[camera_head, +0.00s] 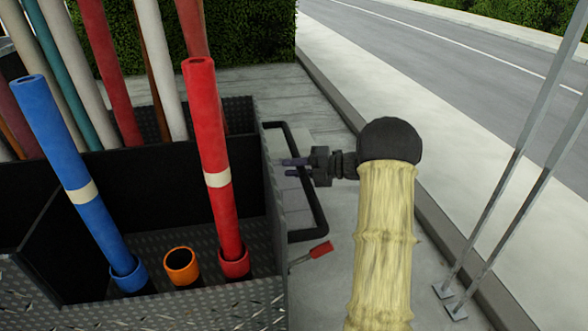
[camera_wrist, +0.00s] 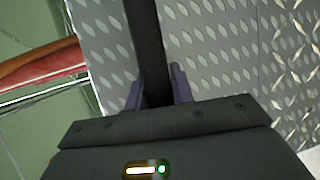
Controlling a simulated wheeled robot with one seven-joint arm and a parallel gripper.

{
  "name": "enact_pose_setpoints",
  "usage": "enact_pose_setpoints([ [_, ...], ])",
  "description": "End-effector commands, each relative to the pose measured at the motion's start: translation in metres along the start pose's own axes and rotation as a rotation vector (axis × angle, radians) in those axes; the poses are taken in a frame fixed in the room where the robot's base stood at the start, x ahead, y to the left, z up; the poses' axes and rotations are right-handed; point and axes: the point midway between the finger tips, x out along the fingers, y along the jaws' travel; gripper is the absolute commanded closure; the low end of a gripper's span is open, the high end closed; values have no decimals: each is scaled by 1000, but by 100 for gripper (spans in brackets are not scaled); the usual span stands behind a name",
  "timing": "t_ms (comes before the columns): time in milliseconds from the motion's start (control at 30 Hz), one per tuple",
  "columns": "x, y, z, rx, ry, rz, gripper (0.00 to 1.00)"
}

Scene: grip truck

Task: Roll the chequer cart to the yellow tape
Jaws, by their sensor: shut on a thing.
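The chequer cart (camera_head: 276,205) is an open box of dark chequer plate, filling the left of the head view. Its black bar handle (camera_head: 308,200) stands out from the right wall. My gripper (camera_head: 291,168) reaches it from the right and is shut on the handle. In the wrist view the handle (camera_wrist: 150,45) runs between the two fingers of my gripper (camera_wrist: 157,92), in front of the cart's grey plate (camera_wrist: 215,45). A red-gripped lever (camera_head: 321,249) sticks out below the handle. I see no yellow tape in either view.
Blue (camera_head: 57,140) and red (camera_head: 207,140) tubes stand in sockets in the cart, beside an empty orange socket (camera_head: 181,265). More tubes stand behind. A kerb (camera_head: 345,105) edges the pavement. Metal poles (camera_head: 515,160) stand at the right. A hedge (camera_head: 250,35) is behind.

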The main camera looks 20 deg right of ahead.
Motion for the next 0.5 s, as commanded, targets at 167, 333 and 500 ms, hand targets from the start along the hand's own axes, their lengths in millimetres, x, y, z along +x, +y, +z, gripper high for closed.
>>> enact_pose_setpoints([
  [167,0,-2,-1,2,4,-3,100],
  [333,0,-2,-1,2,4,-2,100],
  [500,0,-1,0,1,3,-1,55],
])
